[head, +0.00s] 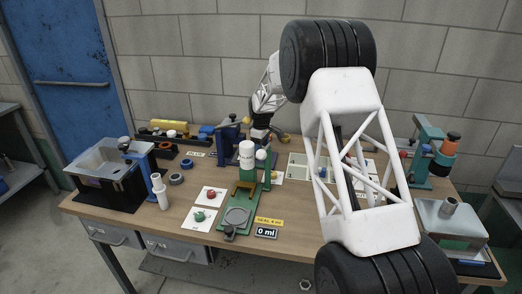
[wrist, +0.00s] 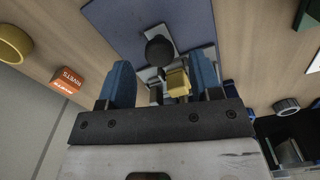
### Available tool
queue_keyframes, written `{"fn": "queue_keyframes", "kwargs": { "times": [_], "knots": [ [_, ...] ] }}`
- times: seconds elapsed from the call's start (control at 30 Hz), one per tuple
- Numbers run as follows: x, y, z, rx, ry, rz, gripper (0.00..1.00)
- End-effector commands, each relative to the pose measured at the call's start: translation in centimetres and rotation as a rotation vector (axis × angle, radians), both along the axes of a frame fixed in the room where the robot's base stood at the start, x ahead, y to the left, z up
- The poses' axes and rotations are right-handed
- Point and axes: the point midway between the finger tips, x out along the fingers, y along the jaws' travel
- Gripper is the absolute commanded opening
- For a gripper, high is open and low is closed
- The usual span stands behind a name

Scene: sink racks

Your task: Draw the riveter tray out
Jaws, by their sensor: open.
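My gripper (wrist: 161,75) is open, its two blue fingers set apart in the wrist view. Between and beyond the fingers is a grey device with a round black knob (wrist: 159,47), on a blue plate (wrist: 188,24). A small yellow block (wrist: 177,83) shows between the fingers, nearer the right one; I cannot tell whether either finger touches it. I cannot make out for certain which part is the riveter tray; the gripper hides part of the device. In the head view my gripper (head: 260,133) is at the back middle of the bench, partly hidden behind the white bottle.
An orange box marked RIVETS (wrist: 68,80) and a yellow ring (wrist: 14,43) lie left in the wrist view. A dark round part (wrist: 287,106) is at right. In the head view, a white bottle on a green stand (head: 247,152) and a blue upright device (head: 228,137) stand near the gripper.

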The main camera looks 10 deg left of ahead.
Motion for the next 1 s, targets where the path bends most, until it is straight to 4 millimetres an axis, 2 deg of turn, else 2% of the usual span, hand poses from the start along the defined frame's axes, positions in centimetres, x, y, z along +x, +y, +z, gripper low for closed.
{"fn": "queue_keyframes", "kwargs": {
  "times": [0.2, 0.6, 0.9, 1.0],
  "knots": [
    [0.0, 0.0, -1.8, 0.001, 0.000, 0.000, 0.58],
    [0.0, 0.0, -2.1, 0.001, 0.000, 0.000, 0.57],
    [0.0, 0.0, -2.1, 0.001, 0.000, 0.000, 0.11],
    [0.0, 0.0, -2.1, 0.001, 0.000, 0.000, 0.00]
  ]
}}
